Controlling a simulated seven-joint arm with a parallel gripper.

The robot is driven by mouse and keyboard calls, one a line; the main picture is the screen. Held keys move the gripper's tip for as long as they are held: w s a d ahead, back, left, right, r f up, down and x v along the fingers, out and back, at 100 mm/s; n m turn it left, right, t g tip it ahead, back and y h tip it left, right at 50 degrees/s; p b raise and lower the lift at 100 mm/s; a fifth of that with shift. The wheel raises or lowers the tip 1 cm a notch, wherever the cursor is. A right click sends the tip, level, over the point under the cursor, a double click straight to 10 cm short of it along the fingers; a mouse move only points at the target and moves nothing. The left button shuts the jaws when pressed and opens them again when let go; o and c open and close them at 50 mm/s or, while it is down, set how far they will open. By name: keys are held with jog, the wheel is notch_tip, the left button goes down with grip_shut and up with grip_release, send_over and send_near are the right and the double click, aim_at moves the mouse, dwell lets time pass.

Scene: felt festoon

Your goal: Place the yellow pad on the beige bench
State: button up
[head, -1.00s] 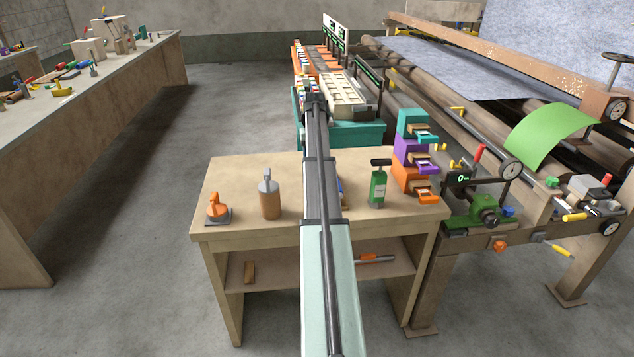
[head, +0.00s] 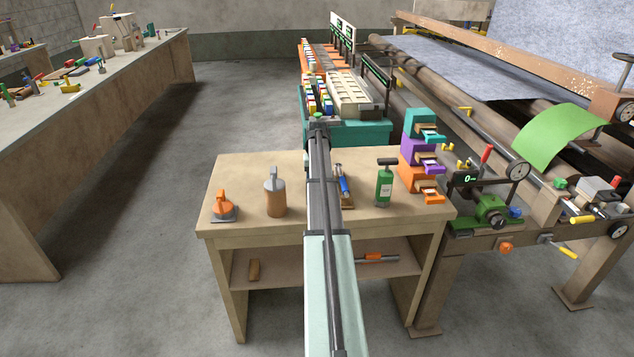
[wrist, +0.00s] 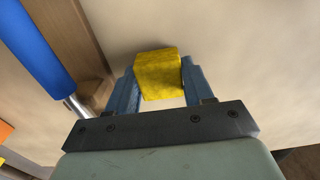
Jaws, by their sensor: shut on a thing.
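The yellow pad (wrist: 158,75) is between the two blue fingers of my gripper (wrist: 157,88) in the wrist view. My gripper is shut on it. The beige bench (head: 245,178) stands in the middle of the head view, and its pale top (wrist: 250,60) fills most of the wrist view behind the pad. I cannot tell whether the pad touches the top. In the head view my arm hides the gripper and the pad.

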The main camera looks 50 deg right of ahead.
jog(key=shift+f, duration=0.3)
jog(key=o, duration=1)
jog(key=shift+r, duration=0.15)
notch_tip(320, 180, up, 12)
